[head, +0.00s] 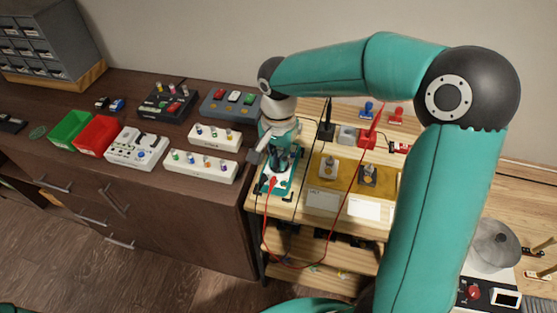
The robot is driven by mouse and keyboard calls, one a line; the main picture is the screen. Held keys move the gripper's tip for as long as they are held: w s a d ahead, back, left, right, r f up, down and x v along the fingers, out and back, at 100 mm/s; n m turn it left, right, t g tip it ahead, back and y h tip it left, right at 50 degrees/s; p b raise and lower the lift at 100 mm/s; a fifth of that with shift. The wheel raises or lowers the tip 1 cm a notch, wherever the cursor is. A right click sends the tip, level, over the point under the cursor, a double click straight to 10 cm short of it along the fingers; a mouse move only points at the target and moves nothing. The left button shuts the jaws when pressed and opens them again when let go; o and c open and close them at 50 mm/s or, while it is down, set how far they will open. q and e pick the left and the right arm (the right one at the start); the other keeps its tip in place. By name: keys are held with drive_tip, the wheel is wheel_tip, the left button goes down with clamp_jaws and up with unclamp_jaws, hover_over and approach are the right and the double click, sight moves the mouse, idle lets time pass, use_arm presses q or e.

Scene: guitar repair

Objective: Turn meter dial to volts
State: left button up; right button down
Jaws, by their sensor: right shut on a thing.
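The meter (295,182) is a teal-cased unit with a pale face, lying at the left end of the light wooden bench. A red lead and a dark lead run from its front part. My right gripper (281,163) points down over the meter from above, with its fingers shut at the dial. The dial itself is hidden by the fingers, so its setting cannot be read. My left gripper is out of view.
A red probe stand (368,138) and a black one (326,130) stand behind. A dark cabinet at left holds green (70,129) and red (96,135) bins and several pedals.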

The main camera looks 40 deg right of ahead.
drive_tip(key=shift+w+f+m+b, duration=0.1)
drive_tip(key=shift+m+b, duration=0.45)
drive_tip(key=shift+m, duration=0.55)
drive_tip(key=shift+m+b, duration=0.4)
drive_tip(key=shift+m, duration=0.7)
drive_tip(key=c, duration=1.2)
unclamp_jaws()
drive_tip(key=shift+r, duration=0.25)
wheel_tip(320, 180, up, 12)
drive_tip(key=shift+f, duration=0.15)
